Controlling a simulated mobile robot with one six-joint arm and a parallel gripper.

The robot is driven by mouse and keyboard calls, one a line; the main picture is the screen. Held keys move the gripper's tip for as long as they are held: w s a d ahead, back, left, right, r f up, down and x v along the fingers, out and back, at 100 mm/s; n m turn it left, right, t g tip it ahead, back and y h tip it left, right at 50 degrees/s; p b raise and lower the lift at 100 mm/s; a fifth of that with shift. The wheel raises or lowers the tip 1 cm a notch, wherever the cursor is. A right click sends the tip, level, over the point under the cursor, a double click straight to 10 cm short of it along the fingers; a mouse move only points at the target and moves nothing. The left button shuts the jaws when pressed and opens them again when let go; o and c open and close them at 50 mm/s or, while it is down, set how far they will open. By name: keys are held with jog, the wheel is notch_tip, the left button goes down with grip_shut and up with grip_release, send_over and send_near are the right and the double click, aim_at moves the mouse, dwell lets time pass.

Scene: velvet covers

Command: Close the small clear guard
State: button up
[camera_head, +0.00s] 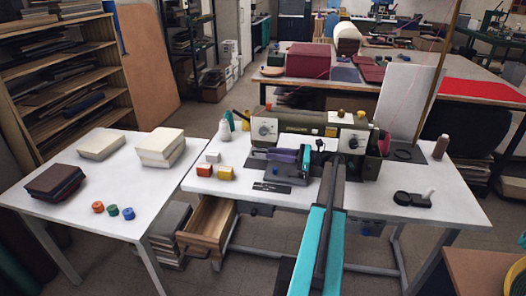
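An olive-green sewing machine (315,130) stands on the white table in the middle of the view. Dark, purple and teal parts crowd the front of the machine near its needle area. The small clear guard cannot be made out among them, so I cannot tell whether it is open or closed. My teal and dark arm (313,250) reaches from the bottom edge up to the machine's front. Its far end merges with the dark parts there, and I cannot make out my gripper's fingers or anything between them.
The machine table (440,200) carries small red and yellow boxes (215,172), a white thread cone (225,131), a dark red spool (441,147) and a black tape holder (412,199). A wooden drawer (207,228) hangs open below. A side table (80,225) holds block stacks.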

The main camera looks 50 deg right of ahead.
jog(key=shift+p+x, duration=0.6)
jog(key=shift+x, duration=2.7)
grip_shut()
